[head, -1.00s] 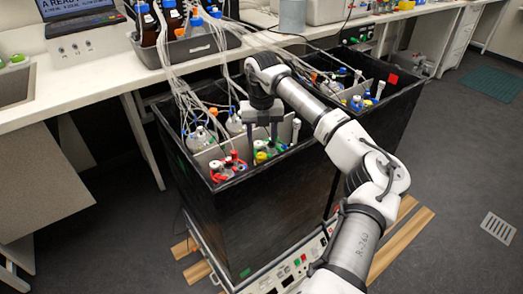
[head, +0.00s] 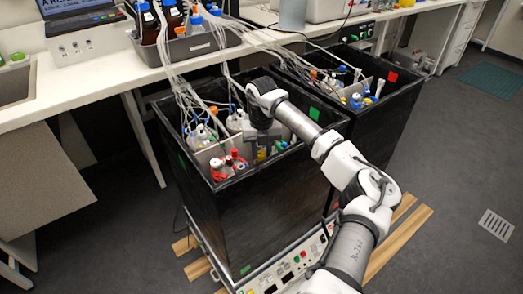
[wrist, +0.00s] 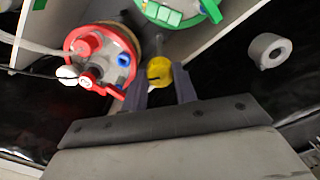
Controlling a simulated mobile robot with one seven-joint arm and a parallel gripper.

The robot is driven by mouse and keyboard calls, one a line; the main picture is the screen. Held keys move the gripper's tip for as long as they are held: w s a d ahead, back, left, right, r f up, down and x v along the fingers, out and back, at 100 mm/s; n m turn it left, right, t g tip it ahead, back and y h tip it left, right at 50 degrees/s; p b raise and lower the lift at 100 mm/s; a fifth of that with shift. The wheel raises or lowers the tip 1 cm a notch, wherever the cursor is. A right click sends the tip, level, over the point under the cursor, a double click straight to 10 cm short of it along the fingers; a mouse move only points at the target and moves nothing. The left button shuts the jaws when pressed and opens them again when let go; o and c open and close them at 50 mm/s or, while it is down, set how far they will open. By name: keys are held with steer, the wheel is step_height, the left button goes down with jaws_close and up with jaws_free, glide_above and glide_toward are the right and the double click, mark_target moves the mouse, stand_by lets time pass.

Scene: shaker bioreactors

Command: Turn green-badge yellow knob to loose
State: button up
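The yellow knob (wrist: 158,72) is in the wrist view, a small round cap with a dark mark on it. It sits beside the bottle with the green badge (wrist: 172,12), whose top is partly cut off by the frame edge. In the head view my gripper (head: 262,140) is low inside the front black tub, hiding most of the green-badge bottle. A bit of yellow (head: 261,155) shows below it.
The red-badge bottle (wrist: 100,55) stands close to the left of my fingers. A pale ring-shaped cap (wrist: 270,50) is at the right. The black tub wall (head: 255,205) is near the gripper. Many tubes (head: 180,95) run to the bench. A second tub (head: 385,125) stands behind.

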steer(key=shift+c, duration=1.4)
steer(key=n+b, duration=0.2)
steer(key=n, duration=0.2)
steer(key=shift+n, duration=0.4)
steer(key=n+b, duration=0.1)
steer(key=n, duration=0.2)
steer(key=shift+n, duration=0.3)
steer(key=n, duration=0.3)
steer(key=shift+n, duration=0.3)
steer(key=n, duration=0.6)
steer(key=shift+b, duration=0.3)
steer(key=n, duration=0.5)
steer(key=shift+n, duration=0.4)
